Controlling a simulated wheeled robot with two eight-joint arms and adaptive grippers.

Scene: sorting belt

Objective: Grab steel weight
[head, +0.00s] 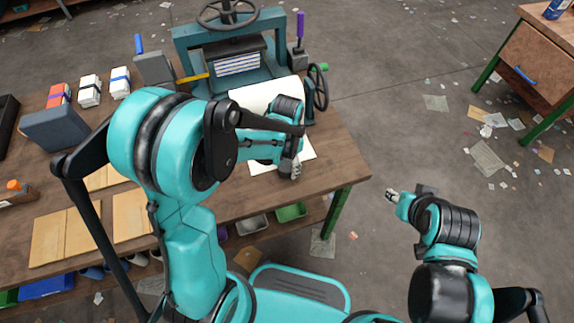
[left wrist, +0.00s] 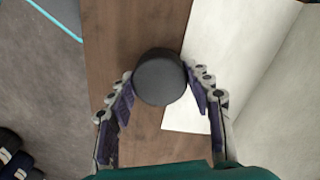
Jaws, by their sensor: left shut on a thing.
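The steel weight (left wrist: 160,78) is a dark grey round piece in the left wrist view. It sits between the fingertips of my left gripper (left wrist: 158,98), with a finger against each side, above the brown table top. In the head view my left gripper (head: 292,168) is at the right part of the table, by the white paper; the weight is hard to make out there, largely hidden by the gripper. My right gripper (head: 394,197) is off the table to the right, over the floor; its finger opening is too small to tell.
A teal press (head: 228,55) with a handwheel stands at the back of the wooden table (head: 335,160). White paper (head: 265,95) lies near my left gripper. Wrapped stacks (head: 89,91) and tan boards (head: 85,232) lie at the left. A wooden cabinet (head: 545,65) stands at the right beyond open floor.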

